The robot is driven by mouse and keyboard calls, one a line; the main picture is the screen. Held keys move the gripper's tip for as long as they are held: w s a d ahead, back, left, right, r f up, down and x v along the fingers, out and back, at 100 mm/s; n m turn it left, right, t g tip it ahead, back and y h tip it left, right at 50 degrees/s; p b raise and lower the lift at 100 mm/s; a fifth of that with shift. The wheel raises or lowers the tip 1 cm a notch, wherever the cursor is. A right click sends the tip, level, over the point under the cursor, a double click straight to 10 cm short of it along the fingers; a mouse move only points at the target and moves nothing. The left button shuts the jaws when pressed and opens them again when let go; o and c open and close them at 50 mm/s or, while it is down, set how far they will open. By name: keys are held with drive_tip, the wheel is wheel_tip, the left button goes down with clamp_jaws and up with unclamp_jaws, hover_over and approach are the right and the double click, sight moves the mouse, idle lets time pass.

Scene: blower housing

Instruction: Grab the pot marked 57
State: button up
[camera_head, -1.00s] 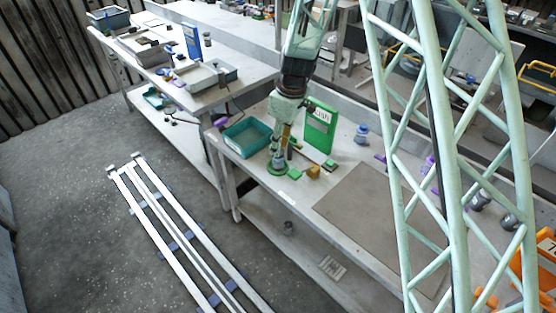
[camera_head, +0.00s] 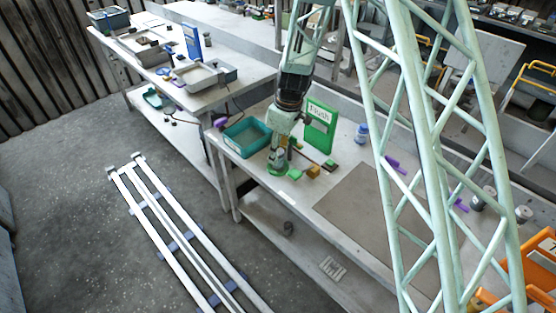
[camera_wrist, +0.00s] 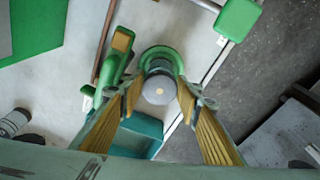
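My gripper (camera_wrist: 158,103) points down over the bench, its two yellow-padded fingers spread apart. A grey round-topped piece (camera_wrist: 158,90) with a pale centre dot shows between the fingers, inside a green ring-shaped base (camera_wrist: 158,58). Contact with the fingers cannot be told. In the head view my gripper (camera_head: 277,155) is at the green base (camera_head: 277,168), near the bench's front edge. No number 57 is readable, so I cannot tell which pot bears it. Grey pots (camera_head: 484,198) stand at the far right, partly behind my lattice frame.
A teal bin (camera_head: 246,138) stands left of my gripper and a green upright board (camera_head: 319,126) behind it. A wooden block (camera_head: 313,171) and a blue-topped bottle (camera_head: 361,134) are to the right. A brown mat (camera_head: 345,208) lies clear. Orange bins (camera_head: 540,262) are at far right.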

idle(0.4)
drive_tip(key=c, duration=0.6)
drive_tip(key=shift+c, duration=0.2)
drive_tip(key=shift+r, duration=0.15)
drive_tip(key=shift+r+p, duration=0.45)
drive_tip(key=shift+r, duration=4.45)
